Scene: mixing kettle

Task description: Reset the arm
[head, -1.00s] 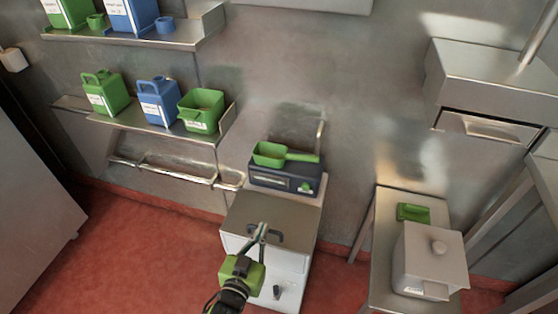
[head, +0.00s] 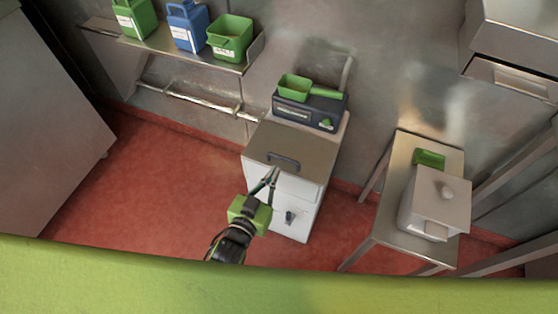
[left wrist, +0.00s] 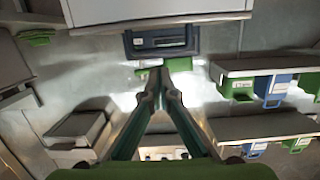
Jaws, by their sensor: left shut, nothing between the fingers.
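My left gripper (head: 271,173) is shut and empty. In the head view its fingertips overlap the front part of the white cabinet's top, close to the dark handle (head: 284,160); I cannot tell the exact gap. In the left wrist view the two fingers of the left gripper (left wrist: 160,80) meet at their tips with nothing between them. My right gripper is not in view.
The white cabinet (head: 297,205) bears a dark scale (head: 300,110) with a green scoop (head: 296,87). A steel bench (head: 392,215) at right holds a lidded steel box (head: 440,200) and a green item (head: 429,158). A wall shelf holds containers. Red floor at left is clear.

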